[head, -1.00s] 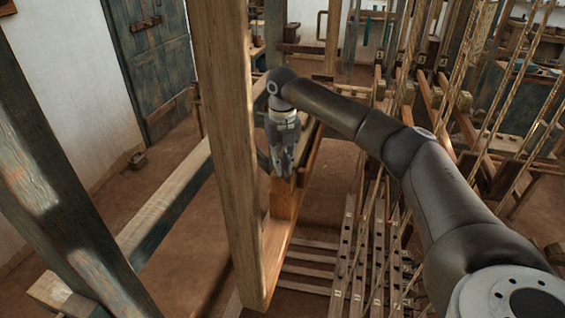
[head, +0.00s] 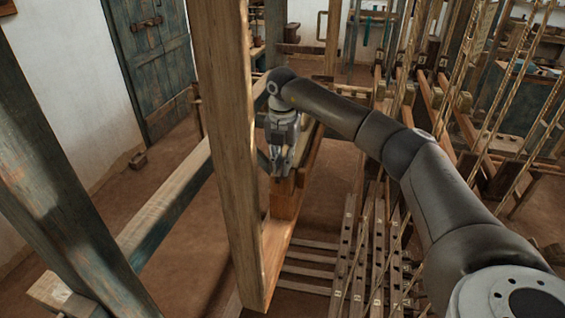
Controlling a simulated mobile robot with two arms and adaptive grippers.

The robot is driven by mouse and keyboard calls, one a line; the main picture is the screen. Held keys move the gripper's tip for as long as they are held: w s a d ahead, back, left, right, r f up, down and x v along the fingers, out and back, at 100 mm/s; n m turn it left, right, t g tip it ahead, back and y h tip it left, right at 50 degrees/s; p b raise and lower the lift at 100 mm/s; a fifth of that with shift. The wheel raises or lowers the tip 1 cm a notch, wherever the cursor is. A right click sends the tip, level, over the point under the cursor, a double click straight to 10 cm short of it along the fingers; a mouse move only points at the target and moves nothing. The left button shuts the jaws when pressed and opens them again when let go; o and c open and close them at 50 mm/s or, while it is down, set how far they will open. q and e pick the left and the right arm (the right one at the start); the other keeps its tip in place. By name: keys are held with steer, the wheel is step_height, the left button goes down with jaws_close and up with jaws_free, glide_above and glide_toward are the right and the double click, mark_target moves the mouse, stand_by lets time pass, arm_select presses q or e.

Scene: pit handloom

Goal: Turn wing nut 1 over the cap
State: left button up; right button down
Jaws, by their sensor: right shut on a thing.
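My right gripper (head: 281,170) points down at the top of a short wooden post (head: 284,200) beside the tall upright beam. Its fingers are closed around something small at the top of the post. That thing is hidden by the fingers, so I cannot make out the wing nut or the cap. My left gripper is not in view.
A tall wooden upright (head: 228,150) stands just left of my right gripper. A blue-grey beam (head: 165,210) runs diagonally at left. Several slatted treadles (head: 345,260) and hanging cords lie to the right. Bare floor (head: 190,270) shows at lower left.

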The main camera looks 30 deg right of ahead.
steer(key=shift+w+d+r, duration=0.1)
steer(key=c, duration=1.6)
jaws_free()
steer(key=shift+o, duration=0.5)
step_height(320, 180, up, 12)
